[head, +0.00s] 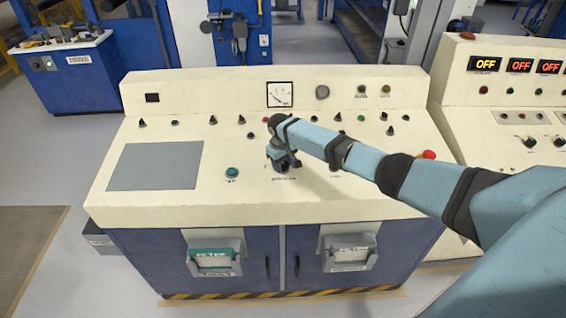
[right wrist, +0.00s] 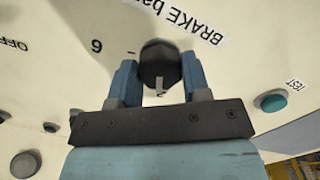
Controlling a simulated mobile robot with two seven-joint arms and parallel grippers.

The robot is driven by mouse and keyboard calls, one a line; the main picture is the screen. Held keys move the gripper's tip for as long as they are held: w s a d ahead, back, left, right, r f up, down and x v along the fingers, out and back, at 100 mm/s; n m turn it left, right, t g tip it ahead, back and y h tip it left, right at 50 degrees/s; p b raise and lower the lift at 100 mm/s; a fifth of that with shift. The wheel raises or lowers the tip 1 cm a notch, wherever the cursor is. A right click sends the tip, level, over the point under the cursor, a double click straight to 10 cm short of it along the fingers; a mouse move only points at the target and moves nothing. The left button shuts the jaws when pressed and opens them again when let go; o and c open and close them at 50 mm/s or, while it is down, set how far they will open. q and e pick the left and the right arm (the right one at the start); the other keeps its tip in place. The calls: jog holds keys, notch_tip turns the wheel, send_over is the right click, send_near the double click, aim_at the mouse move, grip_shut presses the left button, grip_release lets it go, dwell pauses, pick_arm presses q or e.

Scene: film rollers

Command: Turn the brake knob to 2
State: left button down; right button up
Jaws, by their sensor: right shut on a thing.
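The black brake knob (right wrist: 160,60) stands between my right gripper's two blue fingers (right wrist: 160,82) in the right wrist view. The fingers are shut on its sides. A light pointer mark on the knob faces the gripper palm, and a small, partly covered mark lies just beyond it, too unclear to read surely. An upside-down label (right wrist: 188,22) beginning "BRAKE" is beside the knob. In the head view my right gripper (head: 284,166) points down onto the cream console (head: 245,195) and mostly hides the knob. My left gripper is not in view.
A teal button (head: 232,172) is left of the gripper, and a red mushroom button (head: 428,155) is to the right, near my arm. Several small knobs line the console behind. A grey flat panel (head: 155,166) covers the console's left part.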

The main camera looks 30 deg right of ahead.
dwell(0.3)
jog(key=o, duration=0.9)
jog(key=shift+r, duration=0.15)
jog(key=r, duration=0.9)
jog(key=r+b, duration=0.1)
jog(key=r, duration=0.3)
jog(key=shift+w+a+r, duration=0.1)
jog(key=shift+a+r, duration=0.2)
jog(key=shift+a, duration=0.1)
jog(key=shift+a+f, duration=0.1)
